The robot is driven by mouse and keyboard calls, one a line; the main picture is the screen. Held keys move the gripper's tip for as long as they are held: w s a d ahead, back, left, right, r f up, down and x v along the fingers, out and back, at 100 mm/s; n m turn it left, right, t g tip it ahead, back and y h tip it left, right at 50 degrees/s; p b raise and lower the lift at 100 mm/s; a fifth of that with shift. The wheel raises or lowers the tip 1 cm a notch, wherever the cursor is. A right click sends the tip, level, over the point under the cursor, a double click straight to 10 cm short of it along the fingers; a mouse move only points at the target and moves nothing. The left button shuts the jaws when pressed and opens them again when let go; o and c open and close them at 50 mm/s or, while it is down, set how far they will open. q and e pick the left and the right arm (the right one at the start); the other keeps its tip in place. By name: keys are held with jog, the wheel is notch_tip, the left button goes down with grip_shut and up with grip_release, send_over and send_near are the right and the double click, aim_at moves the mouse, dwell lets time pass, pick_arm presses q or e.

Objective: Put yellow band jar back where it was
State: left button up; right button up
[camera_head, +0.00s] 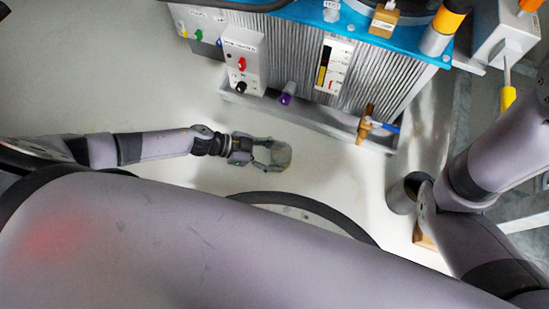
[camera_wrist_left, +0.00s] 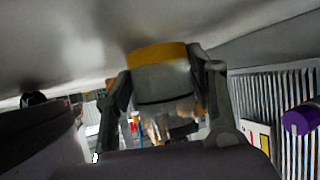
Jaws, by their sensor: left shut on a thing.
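My left gripper (camera_head: 266,154) is shut on the yellow band jar (camera_head: 281,155), with its two fingers on opposite sides of the jar. The jar looks clear and greyish in the head view, held out in front of the pump over the pale floor area. In the left wrist view, the jar (camera_wrist_left: 165,84) sits between the fingers of my left gripper (camera_wrist_left: 168,85), and its yellow band (camera_wrist_left: 158,55) shows at the top edge of the picture of it. My right arm shows at the right of the head view, but its gripper is out of view.
A ribbed metal pump unit (camera_head: 300,65) with a blue top stands beyond the jar. A purple knob (camera_head: 287,93) and a brass valve with blue handle (camera_head: 366,124) stick out along its near side. A white switch panel (camera_head: 242,60) stands at its left. Pale floor left of it is clear.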

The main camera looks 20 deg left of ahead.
pick_arm(q)
jog(key=shift+f, duration=0.25)
jog(key=o, duration=1.4)
jog(key=shift+c, duration=0.2)
jog(key=shift+r, duration=0.1)
